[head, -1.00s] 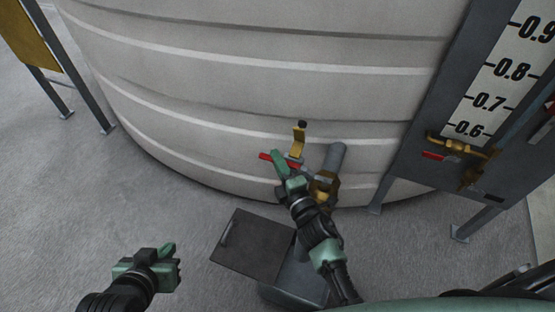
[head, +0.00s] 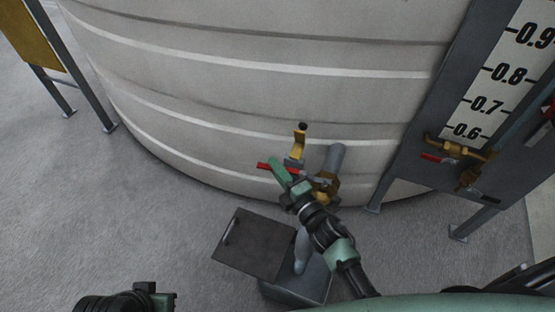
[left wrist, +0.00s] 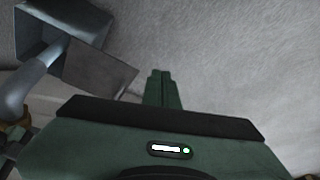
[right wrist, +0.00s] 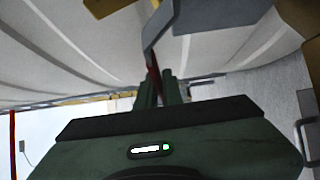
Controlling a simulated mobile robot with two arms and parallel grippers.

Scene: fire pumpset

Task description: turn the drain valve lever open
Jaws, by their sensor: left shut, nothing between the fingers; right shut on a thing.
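The red lever (head: 264,166) sits low on the tank's front, left of the brass valve body (head: 328,187) and grey pipe (head: 335,160). My right gripper (head: 274,164) is shut on the red lever, whose free end sticks out left of the fingers. In the right wrist view the lever (right wrist: 154,78) runs between the two fingers (right wrist: 160,88). My left gripper (head: 150,292) is at the bottom edge of the head view, partly cut off. Its fingers show shut and empty in the left wrist view (left wrist: 163,88), over bare floor.
A yellow bracket-like part (head: 299,145) with a black knob stands just above the red lever. An open box (head: 290,290) with a dark lid (head: 254,246) is on the floor below. A gauge panel (head: 425,125) with another red-handled valve (head: 436,157) stands right.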

